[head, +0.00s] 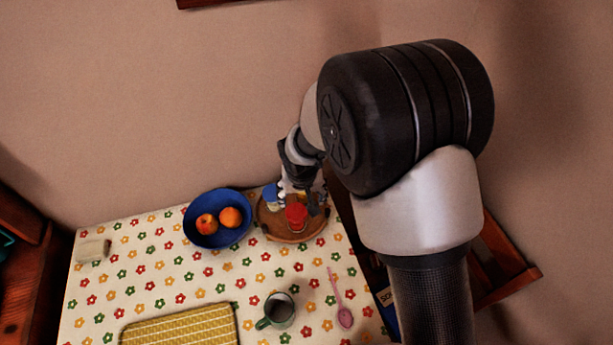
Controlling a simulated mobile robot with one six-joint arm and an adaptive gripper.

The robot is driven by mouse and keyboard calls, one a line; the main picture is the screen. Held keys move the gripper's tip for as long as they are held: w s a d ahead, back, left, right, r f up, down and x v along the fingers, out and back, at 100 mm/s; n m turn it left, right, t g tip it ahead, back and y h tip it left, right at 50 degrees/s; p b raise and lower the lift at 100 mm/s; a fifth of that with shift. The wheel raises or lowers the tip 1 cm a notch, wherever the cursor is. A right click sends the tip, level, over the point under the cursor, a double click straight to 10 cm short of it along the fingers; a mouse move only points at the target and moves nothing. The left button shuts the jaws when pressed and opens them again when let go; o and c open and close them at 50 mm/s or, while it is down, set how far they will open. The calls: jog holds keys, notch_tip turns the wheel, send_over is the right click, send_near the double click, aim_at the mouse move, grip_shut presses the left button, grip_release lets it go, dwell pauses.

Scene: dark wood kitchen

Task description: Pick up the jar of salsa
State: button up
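A small jar with a red lid (296,212), which looks like the salsa jar, stands on a round wooden tray (270,229) at the back right of the table. Its label cannot be read from here. My gripper (299,200) points down over the tray, close to the red-lidded jar and partly behind it. Its fingers look spread apart, one to the left and one to the right of the jar's top. Nothing shows lifted. Whether a finger touches the jar is too small to tell.
A blue-topped item (270,193) stands close left of my gripper on the tray. A blue bowl (191,226) with two orange-red fruits is to its left. A green mug (279,309), pink spoon (344,315) and yellow mat (180,328) lie nearer. The wall is close behind.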

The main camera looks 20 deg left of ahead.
aim_at(297, 212)
jog(key=x, duration=0.4)
jog(key=b+x, duration=0.1)
jog(key=x, duration=0.3)
jog(key=s+a+b+x, duration=0.1)
jog(key=x, duration=0.4)
jog(key=shift+a+f, duration=0.1)
jog(key=shift+f, duration=0.1)
jog(key=shift+b+x, duration=0.95)
jog(key=shift+x, duration=2)
jog(key=shift+w+a+r, duration=0.1)
jog(key=shift+a, duration=0.1)
jog(key=shift+c, duration=0.2)
jog(key=c, duration=1.2)
jog(key=shift+c, duration=0.4)
jog(key=shift+r, duration=0.1)
